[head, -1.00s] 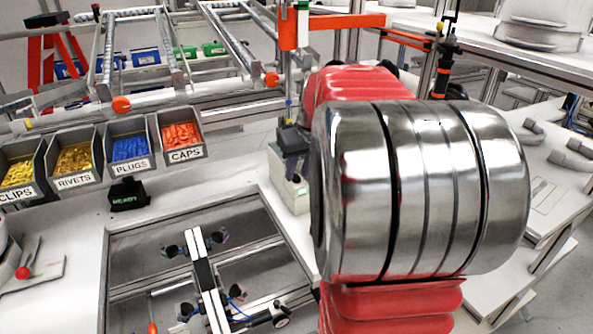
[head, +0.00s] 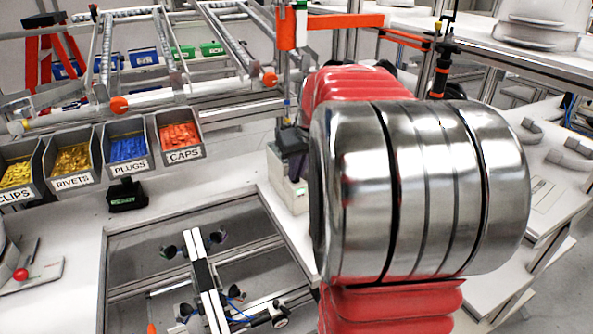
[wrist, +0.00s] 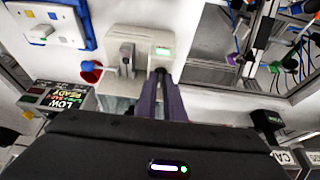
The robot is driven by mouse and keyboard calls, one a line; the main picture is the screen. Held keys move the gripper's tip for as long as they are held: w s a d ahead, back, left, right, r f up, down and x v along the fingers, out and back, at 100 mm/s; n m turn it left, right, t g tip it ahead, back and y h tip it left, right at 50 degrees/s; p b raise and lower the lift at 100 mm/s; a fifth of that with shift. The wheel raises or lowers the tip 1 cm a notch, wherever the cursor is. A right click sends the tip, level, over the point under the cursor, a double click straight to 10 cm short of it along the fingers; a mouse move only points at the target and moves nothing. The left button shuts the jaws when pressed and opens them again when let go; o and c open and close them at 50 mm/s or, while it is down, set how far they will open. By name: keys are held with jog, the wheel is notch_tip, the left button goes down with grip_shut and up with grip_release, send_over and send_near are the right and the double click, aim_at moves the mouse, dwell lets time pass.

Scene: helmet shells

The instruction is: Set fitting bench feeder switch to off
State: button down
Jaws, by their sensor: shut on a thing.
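The feeder switch is a pale box (head: 285,190) on the white bench, left of my large steel wrist link in the head view. In the wrist view its pale housing (wrist: 118,72) has a small green display (wrist: 162,52) and a grey block on its front. My gripper (wrist: 160,78) reaches to it with two dark purple fingers. They are closed around a dark, narrow lever at the housing. In the head view my gripper (head: 292,150) is a dark shape at the top of the box. The fingers hide most of the lever, so its position cannot be read.
Bins of clips, rivets, plugs and caps (head: 181,138) stand at the left. A small black box (head: 127,195) and a recessed frame (head: 108,270) are nearby. The wrist view shows a white switch panel (wrist: 42,22), a red knob (wrist: 90,72) and a labelled display box (wrist: 65,98).

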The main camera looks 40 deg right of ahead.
jog(key=shift+w+a+m, duration=0.1)
jog(key=shift+a+m, duration=0.05)
jog(key=shift+m, duration=0.45)
jog(key=m, duration=0.1)
jog(key=m+h, duration=0.1)
jog(key=m+g, duration=0.1)
jog(key=m, duration=0.1)
jog(key=shift+w+a+h, duration=0.15)
jog(key=shift+a+h, duration=0.1)
jog(key=shift+h, duration=0.15)
jog(key=m, duration=0.2)
jog(key=m+g, duration=0.1)
jog(key=m+h, duration=0.1)
jog(key=m, duration=0.1)
jog(key=shift+w+a+f+m+g, duration=0.1)
jog(key=shift+w+a+m+g, duration=0.05)
jog(key=shift+w+m+g, duration=0.15)
jog(key=m, duration=0.2)
jog(key=m+g, duration=0.1)
jog(key=m, duration=0.1)
jog(key=shift+w+g, duration=0.2)
jog(key=shift+g, duration=0.1)
jog(key=shift+w+m+g, duration=0.15)
jog(key=shift+m+g, duration=0.45)
jog(key=shift+m, duration=1)
jog(key=c, duration=1.9)
grip_release()
jog(key=shift+o, duration=0.2)
